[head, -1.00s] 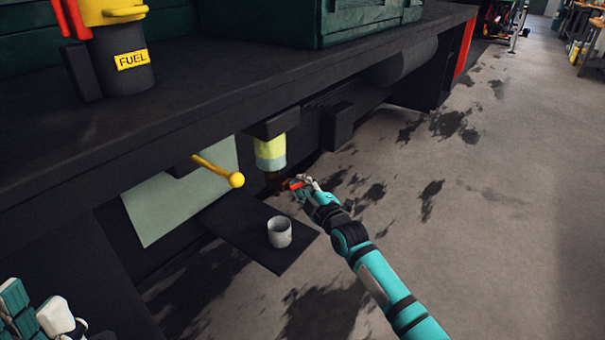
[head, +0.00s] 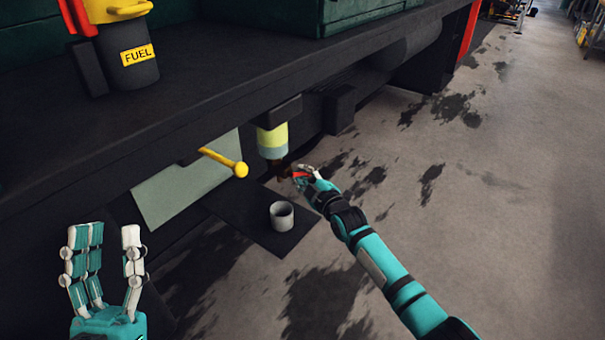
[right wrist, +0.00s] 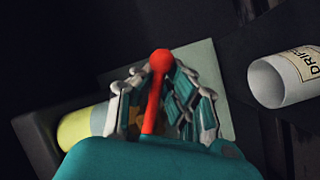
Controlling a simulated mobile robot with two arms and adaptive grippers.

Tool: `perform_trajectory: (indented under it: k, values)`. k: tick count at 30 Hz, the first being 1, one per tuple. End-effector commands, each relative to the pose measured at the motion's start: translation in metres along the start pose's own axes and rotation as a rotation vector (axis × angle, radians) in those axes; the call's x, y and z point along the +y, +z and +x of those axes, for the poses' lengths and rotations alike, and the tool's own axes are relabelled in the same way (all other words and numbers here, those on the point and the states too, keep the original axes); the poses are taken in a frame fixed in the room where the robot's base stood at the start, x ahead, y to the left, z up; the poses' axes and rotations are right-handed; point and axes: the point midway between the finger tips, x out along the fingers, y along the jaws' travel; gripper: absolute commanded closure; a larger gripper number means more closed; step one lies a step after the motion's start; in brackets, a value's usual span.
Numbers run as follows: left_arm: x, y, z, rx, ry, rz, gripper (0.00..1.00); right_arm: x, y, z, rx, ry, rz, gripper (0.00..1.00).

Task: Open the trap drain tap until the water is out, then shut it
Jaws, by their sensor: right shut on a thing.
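The trap (head: 272,142), a yellow and pale blue-green bowl, hangs under the dark running board; it also shows in the right wrist view (right wrist: 78,130). A red tap lever with a ball end (right wrist: 159,62) sticks out between the fingers of my right gripper (head: 303,176), which is shut on it just below and right of the trap. A grey cup (head: 282,215) stands on a dark plate below; in the right wrist view the cup (right wrist: 284,80) bears a label starting "DRIP". My left gripper (head: 108,262) is raised, fingers apart, empty, at the lower left.
A yellow lever with a ball end (head: 224,161) juts out left of the trap, before a pale green panel (head: 187,185). A dark fuel canister (head: 130,60) stands on the running board (head: 215,100). The stained floor at right is open.

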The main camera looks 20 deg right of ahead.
Motion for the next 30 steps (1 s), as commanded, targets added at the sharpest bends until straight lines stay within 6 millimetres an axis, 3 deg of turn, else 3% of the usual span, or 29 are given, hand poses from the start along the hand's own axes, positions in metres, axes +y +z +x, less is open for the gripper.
perform_trajectory:
  k: [4,5,10,22,30]
  values:
    - [0.0,0.0,0.0,0.001,0.0,0.0,0.6,-0.006,0.006,-0.002,-0.011,-0.012,-0.005,1.0]
    - [0.0,0.0,0.0,0.001,0.0,0.0,0.6,-0.006,0.006,-0.002,-0.011,-0.012,-0.005,0.88]
    - [0.0,0.0,0.0,0.001,0.0,0.0,0.6,-0.004,0.006,-0.002,-0.01,-0.009,-0.004,0.66]
    - [0.0,0.0,0.0,0.002,0.0,0.0,0.6,-0.003,0.003,-0.01,-0.003,-0.005,-0.002,0.66]
    - [0.0,0.0,0.0,0.002,0.0,0.0,0.6,-0.003,0.004,-0.063,-0.006,-0.006,-0.003,0.66]
